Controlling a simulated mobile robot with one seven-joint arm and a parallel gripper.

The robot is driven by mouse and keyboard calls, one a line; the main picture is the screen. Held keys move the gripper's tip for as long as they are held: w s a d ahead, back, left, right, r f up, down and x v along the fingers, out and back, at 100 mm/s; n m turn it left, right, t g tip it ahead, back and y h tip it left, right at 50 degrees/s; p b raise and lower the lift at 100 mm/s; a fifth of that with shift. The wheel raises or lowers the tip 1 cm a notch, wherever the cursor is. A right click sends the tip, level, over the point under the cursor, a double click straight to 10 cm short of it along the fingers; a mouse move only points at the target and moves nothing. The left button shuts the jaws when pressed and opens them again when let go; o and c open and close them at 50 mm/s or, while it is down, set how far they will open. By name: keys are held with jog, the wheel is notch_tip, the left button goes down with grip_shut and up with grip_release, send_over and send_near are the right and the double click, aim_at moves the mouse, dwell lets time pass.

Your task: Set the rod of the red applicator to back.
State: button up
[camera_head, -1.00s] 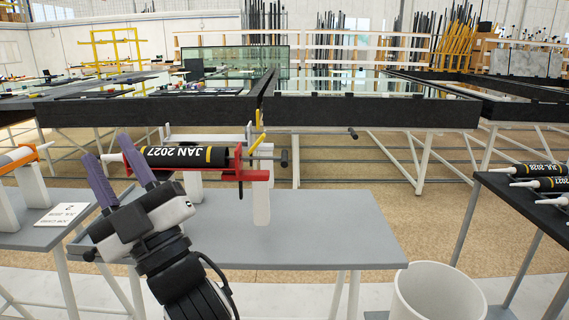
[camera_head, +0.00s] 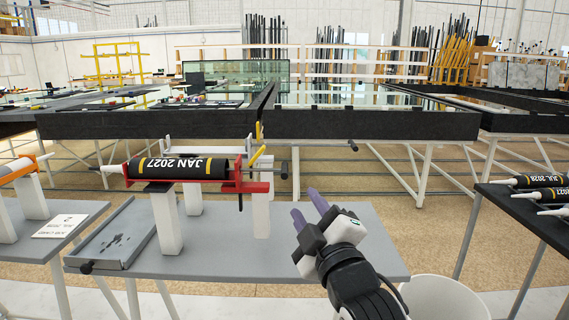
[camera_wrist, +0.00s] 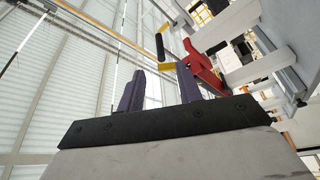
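The red applicator (camera_head: 238,183) lies level across white stands on the grey table, holding a black cartridge (camera_head: 182,168) marked JAN 2027 with its nozzle to the left. At its right end is a yellow lever (camera_head: 257,155). A short length of rod ends in a dark knob (camera_head: 284,170) just right of the lever. My gripper (camera_head: 308,213) is right of and below this knob, apart from it. Its two purple fingers are spread with nothing between them. In the wrist view, the red applicator (camera_wrist: 205,70) is beyond the open fingers (camera_wrist: 158,90).
A second, pale applicator frame (camera_head: 200,146) stands behind, with a dark knob (camera_head: 352,146) far to its right. A grey tray (camera_head: 115,235) lies at the table's left. A white bin (camera_head: 440,298) stands at lower right, beside a dark table (camera_head: 520,215) with several cartridges.

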aim_at(284, 166)
jog(key=p+x, duration=0.8)
jog(key=x, duration=0.5)
jog(key=shift+a+r, duration=0.1)
grip_shut()
